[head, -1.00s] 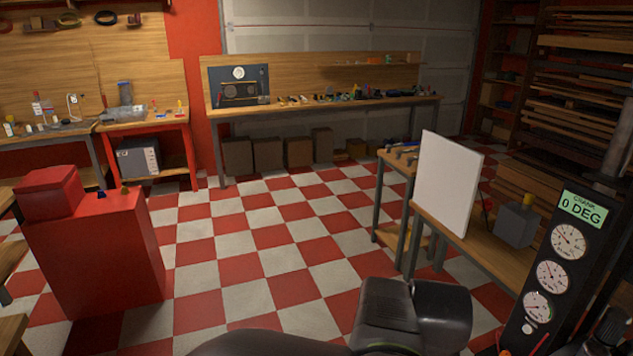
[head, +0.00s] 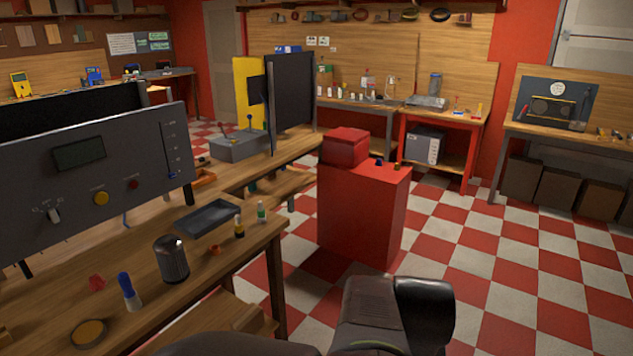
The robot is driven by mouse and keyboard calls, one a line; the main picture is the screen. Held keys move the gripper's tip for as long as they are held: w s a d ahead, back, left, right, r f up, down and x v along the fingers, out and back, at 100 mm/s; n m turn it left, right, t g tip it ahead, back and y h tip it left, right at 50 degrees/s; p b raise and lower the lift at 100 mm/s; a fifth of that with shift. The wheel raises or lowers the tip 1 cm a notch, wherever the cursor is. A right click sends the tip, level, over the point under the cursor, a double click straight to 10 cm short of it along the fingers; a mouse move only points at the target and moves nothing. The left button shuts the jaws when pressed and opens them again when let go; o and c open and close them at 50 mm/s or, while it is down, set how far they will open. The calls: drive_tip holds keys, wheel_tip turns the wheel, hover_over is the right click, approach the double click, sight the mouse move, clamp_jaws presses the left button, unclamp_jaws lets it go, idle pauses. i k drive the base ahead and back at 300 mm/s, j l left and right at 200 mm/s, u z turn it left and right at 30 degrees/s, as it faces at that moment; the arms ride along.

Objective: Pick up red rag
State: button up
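A small red crumpled thing (head: 97,283), which looks like the red rag, lies on the wooden workbench (head: 200,262) at the lower left. It is behind and left of a blue-topped bottle (head: 130,292). It is too small to be sure of its material. Dark links of my arm show at the bottom middle, to the right of the bench. My gripper's fingers are not visible, and nothing touches the red thing.
A dark ribbed canister (head: 172,259), a shallow dark tray (head: 207,218) and a round tin (head: 89,333) share the bench. A grey control panel (head: 95,185) stands along its left side. A red cabinet (head: 362,215) stands beyond. Checkered floor (head: 480,255) is open at the right.

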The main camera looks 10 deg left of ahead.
sight(97, 283)
drive_tip(key=u, duration=1.8)
drive_tip(key=i+j+u, duration=0.15)
drive_tip(key=i, duration=0.3)
drive_tip(key=i+j+u, duration=0.2)
drive_tip(key=i+j, duration=0.15)
drive_tip(key=i, duration=0.15)
drive_tip(key=i+j+u, duration=0.15)
drive_tip(key=i, duration=0.3)
